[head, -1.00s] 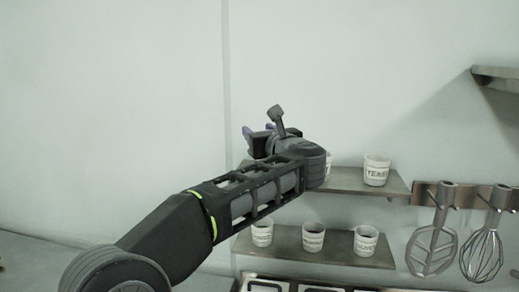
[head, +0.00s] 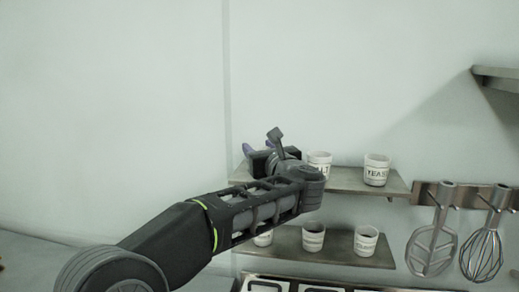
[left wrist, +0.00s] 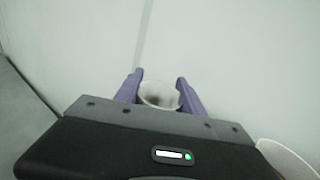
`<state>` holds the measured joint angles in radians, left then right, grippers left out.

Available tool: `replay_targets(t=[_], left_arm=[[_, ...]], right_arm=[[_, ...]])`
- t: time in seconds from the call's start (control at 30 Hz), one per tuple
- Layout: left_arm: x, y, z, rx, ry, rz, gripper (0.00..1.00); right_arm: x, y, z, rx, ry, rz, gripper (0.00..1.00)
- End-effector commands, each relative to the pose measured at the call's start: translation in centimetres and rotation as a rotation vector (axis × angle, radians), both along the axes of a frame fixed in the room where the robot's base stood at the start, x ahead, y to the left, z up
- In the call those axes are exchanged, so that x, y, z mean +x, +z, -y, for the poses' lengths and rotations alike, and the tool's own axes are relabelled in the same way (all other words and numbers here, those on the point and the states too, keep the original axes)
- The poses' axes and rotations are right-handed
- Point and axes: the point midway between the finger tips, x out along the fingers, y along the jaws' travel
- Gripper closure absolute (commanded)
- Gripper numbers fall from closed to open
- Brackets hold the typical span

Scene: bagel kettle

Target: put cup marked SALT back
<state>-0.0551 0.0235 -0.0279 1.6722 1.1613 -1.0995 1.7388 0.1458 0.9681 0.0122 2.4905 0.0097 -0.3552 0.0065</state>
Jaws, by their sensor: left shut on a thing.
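My left gripper (head: 258,148) is over the left end of the upper shelf (head: 345,184), its purple fingers showing at the far side. In the left wrist view the left gripper (left wrist: 160,88) is shut on a white cup (left wrist: 160,96), one finger on each side of it. The held cup's label does not show in the wrist view, and my gripper hides the cup in the head view. Whether it touches the shelf I cannot tell. To its right stands a white cup with a label ending in "LT" (head: 319,162), its first letters hidden. My right gripper is not in view.
A YEAST cup (head: 377,170) stands further right on the upper shelf. On the lower shelf (head: 340,253) stand several labelled cups, the leftmost (head: 263,239) partly behind my arm.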

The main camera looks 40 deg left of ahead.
Motion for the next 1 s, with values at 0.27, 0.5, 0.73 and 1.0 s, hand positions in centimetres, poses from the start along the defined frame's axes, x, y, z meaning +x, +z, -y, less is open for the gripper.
replay_targets(t=[0.27,0.5,0.73,1.0], left_arm=[[0.0,-0.1,0.0,0.0,-0.001,0.0,0.33],[0.0,0.0,0.0,0.0,-0.001,0.0,0.32],[-0.3,0.1,0.6,0.0,-0.003,0.001,0.32],[-2.8,-0.2,4.9,0.0,-0.005,0.002,0.32]], right_arm=[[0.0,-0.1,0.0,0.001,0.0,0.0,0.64],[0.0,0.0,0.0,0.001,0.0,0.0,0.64],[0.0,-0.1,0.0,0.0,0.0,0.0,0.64],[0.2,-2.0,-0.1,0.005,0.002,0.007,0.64]])
